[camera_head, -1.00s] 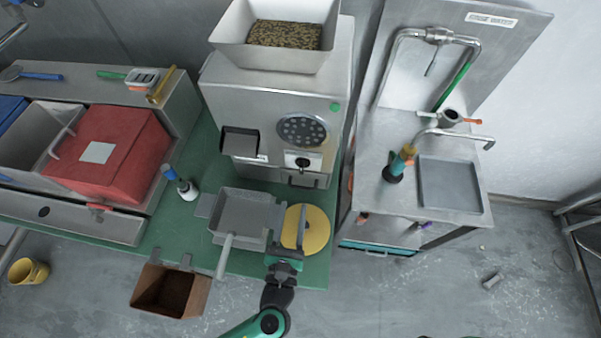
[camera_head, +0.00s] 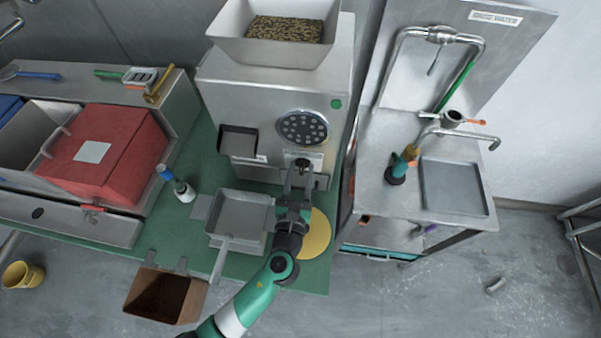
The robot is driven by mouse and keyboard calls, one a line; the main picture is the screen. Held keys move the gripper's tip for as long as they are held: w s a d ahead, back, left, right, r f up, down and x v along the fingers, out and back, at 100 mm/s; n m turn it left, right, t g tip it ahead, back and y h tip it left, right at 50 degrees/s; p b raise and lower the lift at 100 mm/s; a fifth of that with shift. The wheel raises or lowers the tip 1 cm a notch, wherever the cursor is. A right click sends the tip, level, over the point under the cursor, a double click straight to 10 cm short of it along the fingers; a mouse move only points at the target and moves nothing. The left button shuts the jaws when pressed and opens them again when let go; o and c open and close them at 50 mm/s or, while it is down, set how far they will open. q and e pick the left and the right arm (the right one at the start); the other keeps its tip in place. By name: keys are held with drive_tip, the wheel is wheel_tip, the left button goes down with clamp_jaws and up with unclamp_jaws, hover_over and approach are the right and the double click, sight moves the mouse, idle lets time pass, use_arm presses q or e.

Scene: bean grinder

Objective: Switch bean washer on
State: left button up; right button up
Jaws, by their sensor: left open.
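The machine (camera_head: 225,100) is a large steel box with a hopper of beans (camera_head: 283,29) on top. On its front are a round perforated disc (camera_head: 303,127), a green button (camera_head: 336,104) and a dark chute (camera_head: 238,140). My left gripper (camera_head: 301,168) is open at the lower front of the machine, below the disc. It covers the small switch panel there, so the switch is hidden and I cannot tell whether the fingers touch it. My right gripper is not in view.
A steel tray with a handle (camera_head: 240,212) and a yellow disc (camera_head: 318,235) lie on the green mat (camera_head: 200,240). A brown bin (camera_head: 165,296) hangs at the front edge. A red box (camera_head: 110,150) stands left. A sink table (camera_head: 400,190) stands right.

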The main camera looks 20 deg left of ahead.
use_arm(q)
clamp_jaws()
drive_tip(key=shift+n, duration=0.4)
drive_tip(key=n+b, duration=0.1)
drive_tip(key=n, duration=0.3)
drive_tip(key=shift+a+f, duration=0.1)
drive_tip(key=n+b, duration=0.2)
drive_tip(key=n, duration=0.3)
idle(0.4)
idle(0.5)
unclamp_jaws()
drive_tip(key=shift+s, duration=0.1)
